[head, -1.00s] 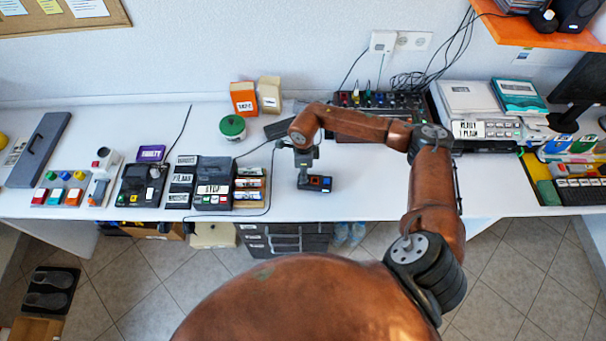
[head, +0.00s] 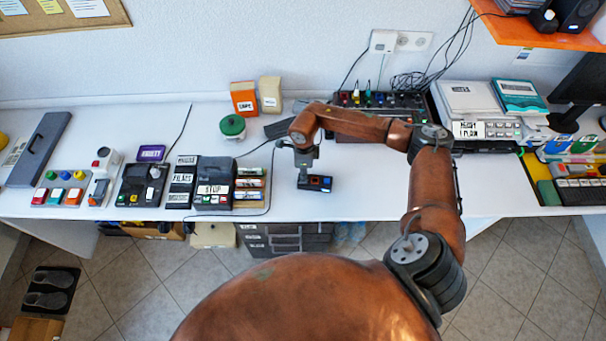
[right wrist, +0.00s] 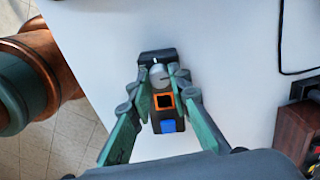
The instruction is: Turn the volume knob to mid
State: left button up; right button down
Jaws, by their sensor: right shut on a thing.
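A small black box (head: 318,185) lies on the white desk near its front edge, under my right gripper. In the right wrist view the box (right wrist: 155,56) shows a round grey volume knob (right wrist: 161,76), an orange-framed dark square (right wrist: 165,102) and a blue button (right wrist: 168,126) in a row. A light pointer mark shows on the box by the knob. My right gripper (head: 303,184) points down at the knob's end of the box. In the right wrist view its green-sided fingers (right wrist: 164,80) are shut on the knob, one on each side. My left gripper is not in view.
A black device labelled STOP (head: 214,190) and other button panels stand to the left. A green-lidded jar (head: 232,127) and an orange box (head: 244,99) stand behind. A mixer with coloured knobs (head: 400,103) is at the back. The desk right of the box is clear.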

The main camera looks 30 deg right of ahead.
dwell(0.5)
jog(key=c, duration=1.8)
grip_release()
jog(key=shift+o, duration=0.2)
notch_tip(320, 180, up, 12)
